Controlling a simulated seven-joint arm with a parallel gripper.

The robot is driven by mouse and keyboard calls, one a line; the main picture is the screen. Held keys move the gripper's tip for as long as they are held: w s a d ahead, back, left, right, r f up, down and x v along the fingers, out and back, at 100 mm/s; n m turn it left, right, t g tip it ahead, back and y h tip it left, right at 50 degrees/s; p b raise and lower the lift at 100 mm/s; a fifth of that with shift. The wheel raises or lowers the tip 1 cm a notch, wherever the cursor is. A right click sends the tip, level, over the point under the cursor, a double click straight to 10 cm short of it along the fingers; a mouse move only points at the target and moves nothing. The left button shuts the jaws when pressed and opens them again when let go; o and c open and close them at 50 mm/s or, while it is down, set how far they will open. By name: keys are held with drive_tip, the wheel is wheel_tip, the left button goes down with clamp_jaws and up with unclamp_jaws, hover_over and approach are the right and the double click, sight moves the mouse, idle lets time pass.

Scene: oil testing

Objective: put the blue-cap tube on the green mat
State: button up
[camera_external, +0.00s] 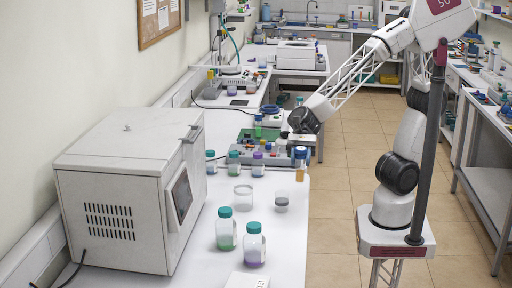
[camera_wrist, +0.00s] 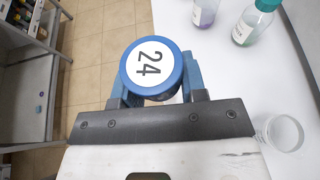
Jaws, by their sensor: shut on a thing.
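The blue-cap tube (camera_external: 300,172) has a blue cap and orange contents and hangs upright below my gripper (camera_external: 297,147), at the table's right edge. In the wrist view my gripper (camera_wrist: 157,88) has its blue fingers on either side of the tube's blue cap (camera_wrist: 150,65), which carries a white disc marked 24. The gripper is shut on it. A green mat (camera_external: 246,134) appears to lie farther back on the table, partly covered by things and my arm. Whether the tube's bottom touches the table is unclear.
Teal-capped bottles (camera_external: 226,230) stand near the front, with an open clear cup (camera_external: 243,193) and a small grey-lidded jar (camera_external: 281,204). Several small capped bottles (camera_external: 234,162) stand left of the tube. A large white machine (camera_external: 125,190) fills the table's left side.

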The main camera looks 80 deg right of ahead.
drive_tip(key=w+d+r+m+t, duration=0.1)
drive_tip(key=w+d+m+t, duration=0.25)
drive_tip(key=w+d, duration=1.4)
drive_tip(key=w+d+m+t+h, duration=0.1)
drive_tip(key=w+d+t, duration=0.1)
drive_tip(key=w+d, duration=0.6)
drive_tip(key=w+d+m+t+h, duration=0.15)
drive_tip(key=w+d, duration=0.35)
drive_tip(key=d, duration=0.7)
drive_tip(key=w+d+m+t+h, duration=0.2)
drive_tip(key=d+m+t, duration=0.1)
drive_tip(key=d, duration=2.6)
drive_tip(key=s+d+f+m+t+h, duration=0.1)
drive_tip(key=s+d, duration=0.2)
drive_tip(key=d, duration=0.8)
drive_tip(key=s+d+m+h, duration=0.1)
drive_tip(key=s+d, duration=0.2)
drive_tip(key=d, duration=0.8)
drive_tip(key=f, duration=0.5)
drive_tip(key=shift+w+a, duration=0.15)
drive_tip(key=shift+a, duration=0.15)
wheel_tip(320, 180, down, 6)
